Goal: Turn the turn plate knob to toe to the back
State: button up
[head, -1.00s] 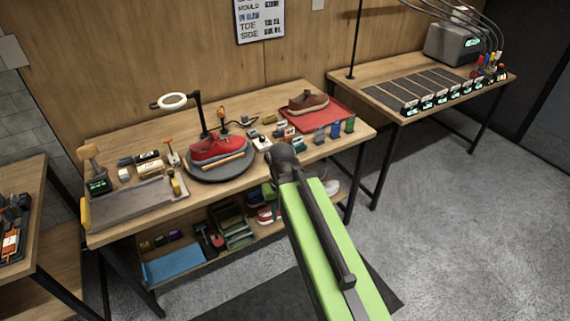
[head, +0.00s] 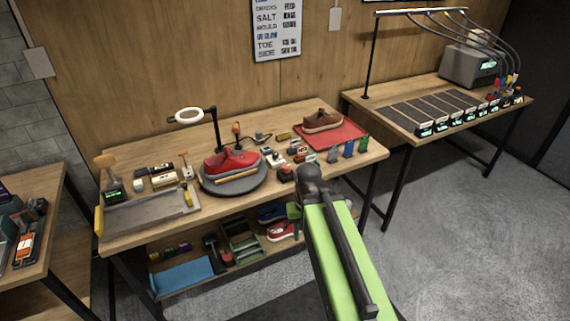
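The turn plate (head: 252,184) is a round dark disc on the workbench. A red sneaker (head: 228,161) sits on it, its length running roughly left to right in the picture; which end is the toe is too small to tell surely. A wooden-handled tool lies along the plate's front. A small dark box with a reddish top (head: 286,173) stands right of the plate; it may be the knob, but I cannot be sure. The dark end of my arm with my gripper (head: 309,182) appears just right of and in front of that box. My gripper's fingers are not clearly visible.
A grey tray (head: 150,216) lies left; a red mat (head: 345,133) with a brown shoe lies right. Small bottles and boxes crowd the bench between. Open floor lies in front and right.

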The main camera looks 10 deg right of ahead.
aim_at(286, 169)
jog(key=u, duration=0.05)
jog(key=i, duration=0.95)
jog(key=z, duration=0.05)
